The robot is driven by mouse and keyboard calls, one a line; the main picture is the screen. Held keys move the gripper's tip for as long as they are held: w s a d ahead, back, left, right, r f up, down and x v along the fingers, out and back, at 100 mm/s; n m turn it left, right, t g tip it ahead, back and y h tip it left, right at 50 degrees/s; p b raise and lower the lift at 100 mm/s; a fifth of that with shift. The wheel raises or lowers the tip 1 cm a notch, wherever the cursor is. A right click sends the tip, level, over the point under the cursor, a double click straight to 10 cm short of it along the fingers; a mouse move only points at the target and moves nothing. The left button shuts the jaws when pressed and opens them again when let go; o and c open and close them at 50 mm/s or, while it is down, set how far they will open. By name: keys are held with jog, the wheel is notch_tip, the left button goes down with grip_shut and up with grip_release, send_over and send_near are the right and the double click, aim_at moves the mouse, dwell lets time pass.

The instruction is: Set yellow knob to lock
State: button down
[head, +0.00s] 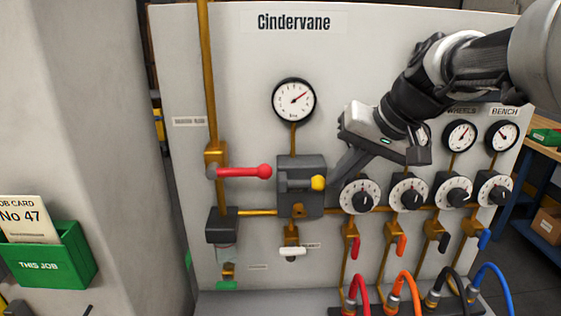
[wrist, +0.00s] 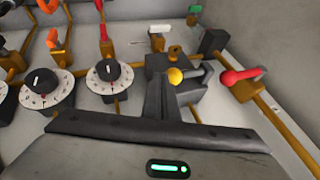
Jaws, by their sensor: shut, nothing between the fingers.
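The yellow knob (head: 318,182) sits at the right front of a dark grey block (head: 302,208) in the middle of the white panel. It also shows in the wrist view (wrist: 175,76), with a grey lever-like bar behind it. My gripper (head: 334,178) is shut and empty, reaching in from the upper right, its tips close beside the knob. In the wrist view the fingertips (wrist: 168,92) appear just below the knob; I cannot tell whether they touch it. No lock marking is readable.
A red-handled lever (head: 245,171) sticks out left of the block. A pressure gauge (head: 294,100) is above it and a white tap handle (head: 292,251) below. Several black-and-white dials, including one close by (head: 358,195), line the right side, with coloured taps and hoses underneath.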

aim_at(308, 182)
jog(key=shift+a, duration=2.45)
